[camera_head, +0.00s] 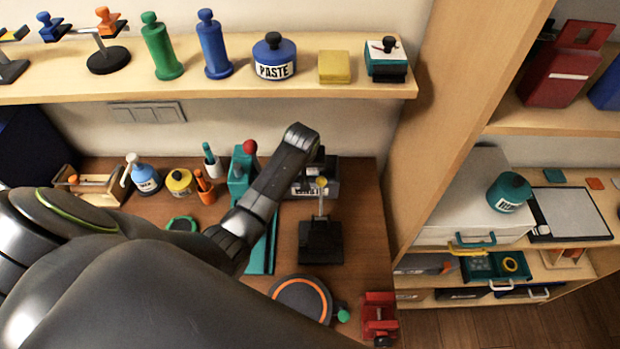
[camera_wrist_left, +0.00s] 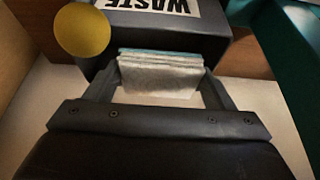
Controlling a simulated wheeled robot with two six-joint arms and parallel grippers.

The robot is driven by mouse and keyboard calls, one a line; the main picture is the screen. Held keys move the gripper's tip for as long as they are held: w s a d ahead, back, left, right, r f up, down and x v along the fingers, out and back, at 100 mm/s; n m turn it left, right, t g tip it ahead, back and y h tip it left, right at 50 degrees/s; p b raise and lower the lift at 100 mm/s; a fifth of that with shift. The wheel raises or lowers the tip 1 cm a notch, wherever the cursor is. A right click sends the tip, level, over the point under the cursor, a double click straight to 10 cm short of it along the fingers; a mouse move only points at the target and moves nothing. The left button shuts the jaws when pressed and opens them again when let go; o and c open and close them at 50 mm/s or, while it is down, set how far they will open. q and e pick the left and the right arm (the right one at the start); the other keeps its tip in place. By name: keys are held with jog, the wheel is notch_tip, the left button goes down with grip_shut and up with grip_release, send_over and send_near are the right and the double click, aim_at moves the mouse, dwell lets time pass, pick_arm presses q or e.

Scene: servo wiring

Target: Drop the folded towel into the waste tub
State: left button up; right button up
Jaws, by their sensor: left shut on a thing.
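My left gripper (camera_wrist_left: 160,80) is shut on the folded towel (camera_wrist_left: 158,84), a grey-white stack with a teal edge, in the left wrist view. The dark waste tub (camera_wrist_left: 222,52), with a white WASTE label, is right beyond the towel there. I cannot tell whether the towel is over its opening. In the head view the tub (camera_head: 331,190) stands at the back of the bench, partly hidden behind my left arm and a black stand. My left gripper and the towel are hidden by the arm there. My right gripper is not in view.
A black stand (camera_head: 320,243) with a yellow knob (camera_wrist_left: 82,33) stands in front of the tub. A teal tool (camera_head: 240,173) with a red ball is to the left. A shelf (camera_head: 210,91) with stamps and a paste pot overhangs the bench's back. A wooden panel (camera_head: 455,110) bounds the right.

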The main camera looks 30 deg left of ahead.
pick_arm(q)
jog(key=shift+f, duration=0.25)
jog(key=o, duration=1.2)
jog(key=shift+c, duration=0.2)
